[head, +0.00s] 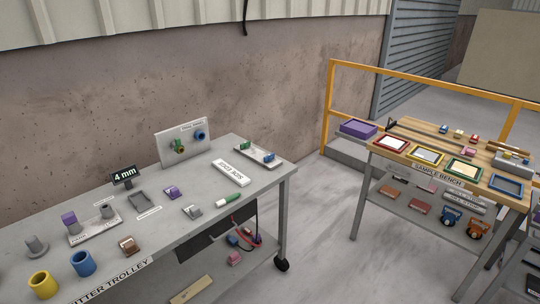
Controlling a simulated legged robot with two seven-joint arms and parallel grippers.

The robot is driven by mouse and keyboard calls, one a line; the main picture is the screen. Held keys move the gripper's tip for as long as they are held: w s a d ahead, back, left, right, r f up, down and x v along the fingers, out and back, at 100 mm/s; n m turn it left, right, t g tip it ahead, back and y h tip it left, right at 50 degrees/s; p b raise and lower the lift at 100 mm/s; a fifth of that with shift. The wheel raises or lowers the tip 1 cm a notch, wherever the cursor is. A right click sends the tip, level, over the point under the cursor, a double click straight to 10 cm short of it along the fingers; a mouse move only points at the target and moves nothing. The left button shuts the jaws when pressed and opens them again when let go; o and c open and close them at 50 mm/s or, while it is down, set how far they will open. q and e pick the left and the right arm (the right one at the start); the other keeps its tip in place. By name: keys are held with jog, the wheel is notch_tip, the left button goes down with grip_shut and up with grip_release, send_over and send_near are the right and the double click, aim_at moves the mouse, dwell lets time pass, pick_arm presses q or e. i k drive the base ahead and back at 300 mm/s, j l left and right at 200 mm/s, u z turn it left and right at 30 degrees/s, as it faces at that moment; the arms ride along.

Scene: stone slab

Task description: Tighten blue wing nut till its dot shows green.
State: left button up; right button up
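A small upright whitish panel (184,154) stands at the back of the grey trolley top. A blue round part (200,135), which looks like the blue wing nut, is mounted on the panel's upper right. Neither of my grippers shows in the head view.
The grey trolley (205,240) carries a "4 mm" sign (124,173), a yellow cup (43,284), a blue cup (83,263), a white labelled block (231,173) and several small parts. A wooden sample bench (500,151) stands right, with a yellow rail (420,80) behind. Open floor lies between.

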aim_at(269, 158)
jog(key=i+l+u, duration=0.1)
jog(key=u, duration=0.35)
jog(key=i+l+u, duration=0.15)
jog(key=u, duration=0.3)
jog(key=i+l+u, duration=0.15)
jog(key=u, duration=0.3)
jog(key=l, duration=0.1)
